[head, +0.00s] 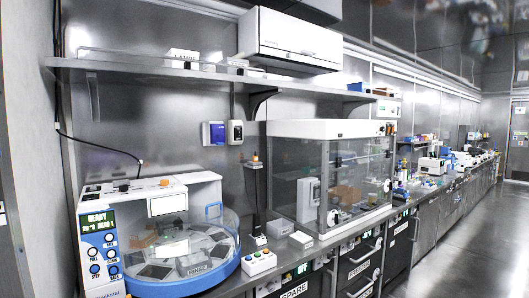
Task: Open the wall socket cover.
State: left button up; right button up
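Two small boxes are fixed side by side on the metal back wall, under the shelf. The left one is a blue and white wall box (213,133). The right one is a pale wall box (235,132) with a dark patch on its front. I cannot tell for sure which is the wall socket, or whether its cover is open or shut at this size. Neither of my grippers is in view.
A metal shelf (160,66) runs above the boxes. A round device with a clear lid (195,250) stands on the bench at front left. A clear-walled cabinet (330,175) stands right of the boxes. A button box (258,262) sits on the front bench. The right floor (470,250) is clear.

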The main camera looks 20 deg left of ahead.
aim_at(217, 131)
jog(key=z, duration=0.5)
jog(key=i, duration=1.8)
jog(key=u, duration=1.05)
jog(key=i, duration=0.65)
jog(key=u, duration=0.8)
